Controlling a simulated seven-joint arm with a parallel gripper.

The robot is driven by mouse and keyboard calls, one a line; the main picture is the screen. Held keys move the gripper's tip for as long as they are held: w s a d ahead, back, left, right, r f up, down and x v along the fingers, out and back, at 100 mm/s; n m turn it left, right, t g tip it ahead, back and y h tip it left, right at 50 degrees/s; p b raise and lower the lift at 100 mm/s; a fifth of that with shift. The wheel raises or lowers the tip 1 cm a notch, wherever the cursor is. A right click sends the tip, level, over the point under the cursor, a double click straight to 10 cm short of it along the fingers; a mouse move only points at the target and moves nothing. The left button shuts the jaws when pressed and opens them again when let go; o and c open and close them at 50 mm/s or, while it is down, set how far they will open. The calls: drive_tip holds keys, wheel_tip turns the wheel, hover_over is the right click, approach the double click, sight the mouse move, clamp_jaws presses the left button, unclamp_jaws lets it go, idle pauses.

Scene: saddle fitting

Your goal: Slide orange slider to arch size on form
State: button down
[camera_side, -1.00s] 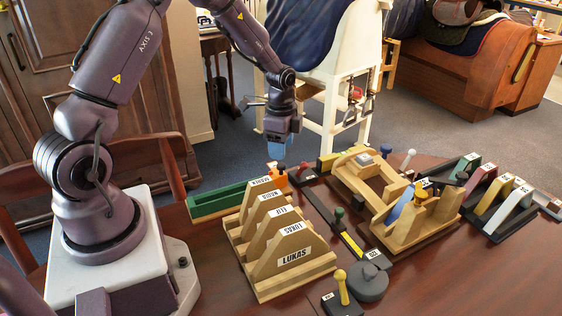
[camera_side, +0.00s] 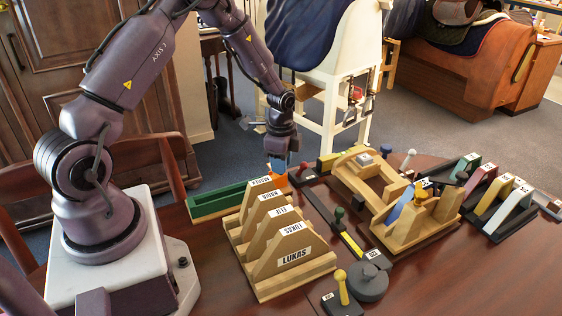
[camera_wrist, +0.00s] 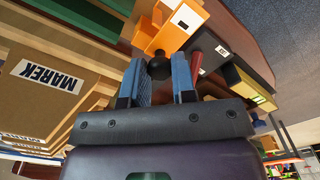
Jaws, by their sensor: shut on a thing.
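The orange slider (camera_side: 281,180) sits at the right end of a long green rail (camera_side: 225,198), behind the name-card rack. In the wrist view, the orange slider (camera_wrist: 180,24) has a small white label with a dark mark and a dark round knob (camera_wrist: 158,67). My gripper (camera_side: 277,164) is down at the slider, with its blue fingers (camera_wrist: 161,78) on either side of the knob, shut on it. The fingers partly hide the knob. The wooden rack (camera_side: 278,262) holds upright boards labelled LUKAS, ELIF, NURIA and MAREK. I cannot read any arch size.
The rack's MAREK board (camera_wrist: 48,76) stands close beside my gripper. A black block with a red handle (camera_side: 303,174) is just right of the slider. A wooden saddle jig (camera_side: 400,205) stands farther right. Coloured arch pieces (camera_side: 492,195) stand at the far right.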

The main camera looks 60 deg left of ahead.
drive_tip(key=shift+s, duration=1.75)
drive_tip(key=c, duration=0.9)
unclamp_jaws()
drive_tip(key=shift+c, duration=0.2)
drive_tip(key=shift+r, duration=0.1)
wheel_tip(320, 180, up, 13)
